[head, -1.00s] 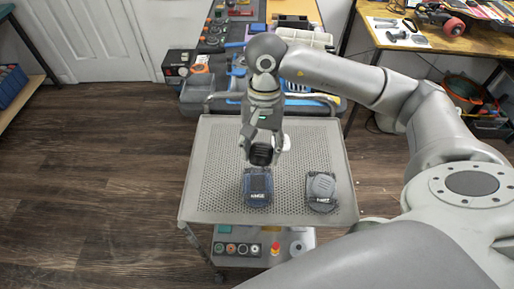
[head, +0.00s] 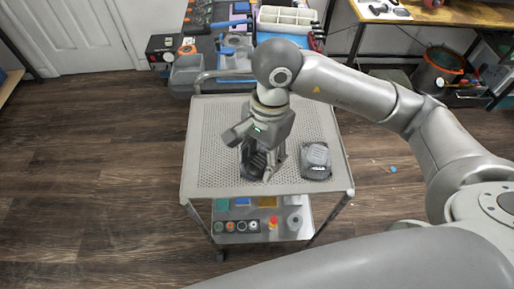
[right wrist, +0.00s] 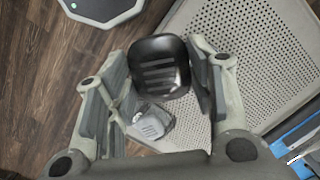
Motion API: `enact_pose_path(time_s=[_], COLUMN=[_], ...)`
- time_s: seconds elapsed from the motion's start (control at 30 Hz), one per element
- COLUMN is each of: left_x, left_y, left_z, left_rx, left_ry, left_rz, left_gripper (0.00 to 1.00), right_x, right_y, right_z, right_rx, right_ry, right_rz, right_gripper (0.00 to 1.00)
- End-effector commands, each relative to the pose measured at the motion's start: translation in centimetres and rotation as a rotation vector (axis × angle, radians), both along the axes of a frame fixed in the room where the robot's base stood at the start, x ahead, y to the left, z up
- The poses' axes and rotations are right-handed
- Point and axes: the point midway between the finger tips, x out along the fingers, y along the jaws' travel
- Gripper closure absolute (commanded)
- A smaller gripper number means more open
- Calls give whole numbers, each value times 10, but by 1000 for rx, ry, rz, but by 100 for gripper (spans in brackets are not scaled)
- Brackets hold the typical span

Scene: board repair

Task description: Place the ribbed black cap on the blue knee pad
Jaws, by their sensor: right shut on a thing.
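My right gripper (head: 260,156) points down over the perforated grey cart top. It is shut on the ribbed black cap (right wrist: 158,68), which sits between the two fingers in the right wrist view and shows several ribs. My left gripper is not in view.
A grey knee pad (head: 316,160) lies on the cart top (head: 215,125) to the right; it also shows in the right wrist view (right wrist: 152,124). The cart's left side is clear. A lower shelf (head: 250,228) holds buttons and coloured parts. A cluttered bench (head: 215,45) stands behind.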

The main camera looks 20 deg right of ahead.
Motion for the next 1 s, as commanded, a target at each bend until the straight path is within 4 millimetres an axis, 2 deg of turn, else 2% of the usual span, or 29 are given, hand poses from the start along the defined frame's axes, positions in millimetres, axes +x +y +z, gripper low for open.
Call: enact_pose_path(time_s=[0.2, 0.4, 0.77, 1.0], left_x=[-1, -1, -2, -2], left_y=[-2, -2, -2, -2], left_z=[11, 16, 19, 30], left_rx=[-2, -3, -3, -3], left_ry=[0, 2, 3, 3], left_rz=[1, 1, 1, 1], left_gripper=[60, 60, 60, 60], right_x=[45, 74, 93, 93], right_y=[-9, -14, -18, -18], right_z=[-19, -57, -80, -108], right_rx=[0, 0, 0, 1], right_ry=[4, 5, 2, 3], right_rz=[-4, -1, 1, 1], right_gripper=[67, 67, 67, 67])
